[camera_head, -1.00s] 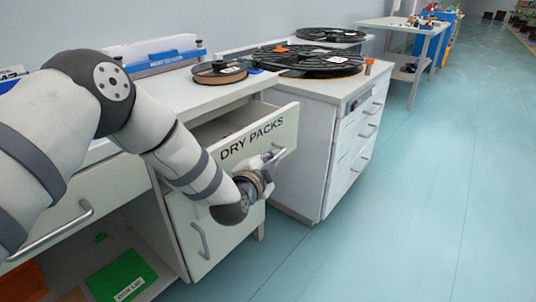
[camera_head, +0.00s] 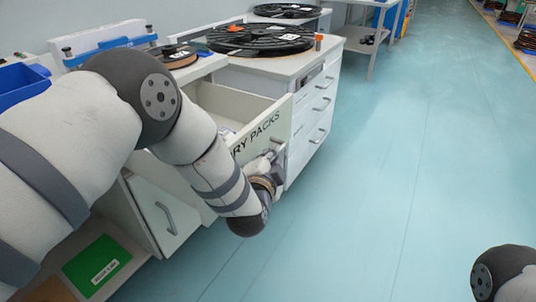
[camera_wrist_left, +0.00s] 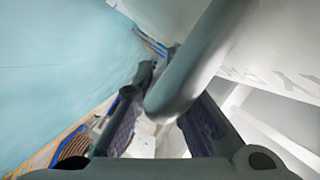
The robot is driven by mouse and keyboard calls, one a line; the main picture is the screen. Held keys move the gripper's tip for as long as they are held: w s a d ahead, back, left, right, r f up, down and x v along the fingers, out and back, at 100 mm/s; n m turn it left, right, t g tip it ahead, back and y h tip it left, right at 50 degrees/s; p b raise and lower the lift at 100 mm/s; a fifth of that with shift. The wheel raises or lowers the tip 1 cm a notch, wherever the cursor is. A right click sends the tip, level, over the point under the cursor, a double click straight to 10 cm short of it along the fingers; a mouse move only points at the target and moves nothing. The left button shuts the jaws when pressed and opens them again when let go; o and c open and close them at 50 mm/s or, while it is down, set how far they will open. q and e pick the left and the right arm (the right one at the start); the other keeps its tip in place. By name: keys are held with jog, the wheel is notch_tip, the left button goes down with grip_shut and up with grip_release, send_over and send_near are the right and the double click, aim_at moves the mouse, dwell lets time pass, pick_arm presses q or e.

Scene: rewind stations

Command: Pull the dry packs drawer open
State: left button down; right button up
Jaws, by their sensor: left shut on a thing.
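The dry packs drawer (camera_head: 281,112) is pulled well out of the workbench, and I see its open inside and part of its label in the head view. My left gripper (camera_head: 272,162) is at the drawer front. In the left wrist view, the grey bar handle (camera_wrist_left: 196,62) lies between the two fingers of the left gripper (camera_wrist_left: 165,125), which is shut on it. My left arm hides part of the drawer front. Something pale lies inside the drawer, too hidden to name. My right gripper is out of view.
A white cabinet (camera_head: 318,85) with several drawers stands just beyond the open drawer and bears a large black reel (camera_head: 260,38). The floor to the right is clear.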

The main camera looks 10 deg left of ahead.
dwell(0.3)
pick_arm(q)
jog(key=c, duration=1.7)
grip_release()
jog(key=shift+o, duration=0.2)
jog(key=v, duration=1.2)
jog(key=s+a+f+n+g+p, duration=0.35)
jog(key=s+f+g, duration=0.2)
jog(key=s, duration=0.55)
jog(key=s+a+f+n+g+p, duration=0.4)
jog(key=s+f, duration=0.3)
jog(key=s, duration=0.4)
jog(key=s+a+r+n+g+p, duration=0.1)
jog(key=s+g, duration=0.3)
jog(key=s, duration=0.8)
jog(key=s+a+r+n+g+p, duration=0.1)
jog(key=s+a+n+g, duration=0.2)
jog(key=s, duration=0.9)
jog(key=shift+a+n+g, duration=0.25)
jog(key=shift+n+g, duration=0.1)
jog(key=shift+g, duration=0.5)
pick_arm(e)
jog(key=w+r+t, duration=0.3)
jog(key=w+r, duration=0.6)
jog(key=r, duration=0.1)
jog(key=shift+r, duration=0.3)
